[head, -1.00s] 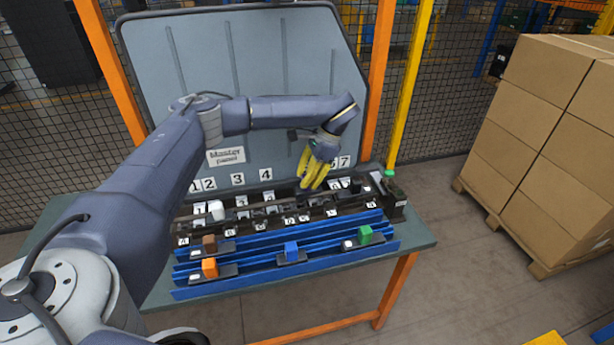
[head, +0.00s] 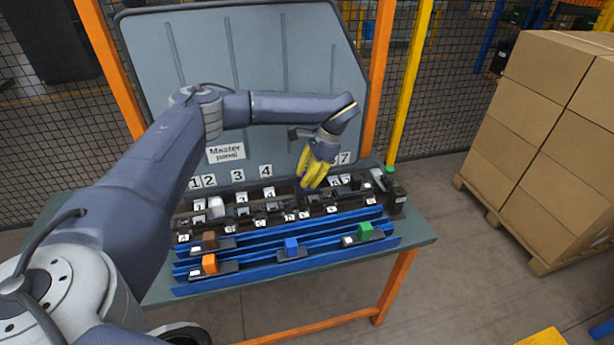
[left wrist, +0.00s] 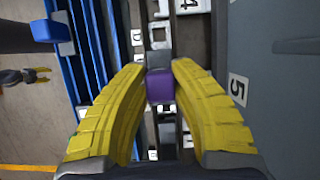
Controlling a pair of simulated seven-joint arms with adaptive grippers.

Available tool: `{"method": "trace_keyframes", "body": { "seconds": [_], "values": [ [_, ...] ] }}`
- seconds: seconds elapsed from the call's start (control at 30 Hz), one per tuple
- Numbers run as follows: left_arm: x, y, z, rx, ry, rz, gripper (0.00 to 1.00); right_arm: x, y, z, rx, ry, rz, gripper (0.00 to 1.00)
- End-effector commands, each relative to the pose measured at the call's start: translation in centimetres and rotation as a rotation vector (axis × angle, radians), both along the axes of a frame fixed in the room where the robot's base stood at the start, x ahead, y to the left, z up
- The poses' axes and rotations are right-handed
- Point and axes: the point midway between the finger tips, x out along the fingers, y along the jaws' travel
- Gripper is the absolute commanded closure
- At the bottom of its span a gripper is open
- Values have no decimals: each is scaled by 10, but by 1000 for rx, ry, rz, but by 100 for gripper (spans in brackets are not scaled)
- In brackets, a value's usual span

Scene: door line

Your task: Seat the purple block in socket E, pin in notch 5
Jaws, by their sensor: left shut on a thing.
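The purple block (left wrist: 160,87) is between the yellow fingertips of my left gripper (left wrist: 159,72) in the left wrist view, with the fingers shut on it. In the head view my left gripper (head: 313,172) hangs over the right-middle part of the dark socket row (head: 240,218), and its fingers hide the block. The block is over the row in the wrist view; I cannot tell whether it touches a socket. The pin and notch 5 cannot be made out. A plate with number 5 (left wrist: 238,90) shows to the right in the wrist view.
Blue rails (head: 230,289) in front carry an orange block (head: 209,264), a blue block (head: 291,247), a green block (head: 364,231) and a brown block (head: 208,240). A white block (head: 216,207) sits in the row. A grey panel (head: 270,60) stands behind.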

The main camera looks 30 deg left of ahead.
Motion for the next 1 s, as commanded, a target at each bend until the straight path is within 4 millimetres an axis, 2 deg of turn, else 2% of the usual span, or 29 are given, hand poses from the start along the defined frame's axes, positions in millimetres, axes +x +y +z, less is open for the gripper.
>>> {"method": "trace_keyframes", "body": {
  "seconds": [0.8,1.0],
  "values": [
    [0,0,-37,0,0,0,100,0,0,0,0,0,0,56],
    [0,0,-41,0,0,0,100,0,0,0,0,0,0,56]
  ]
}}
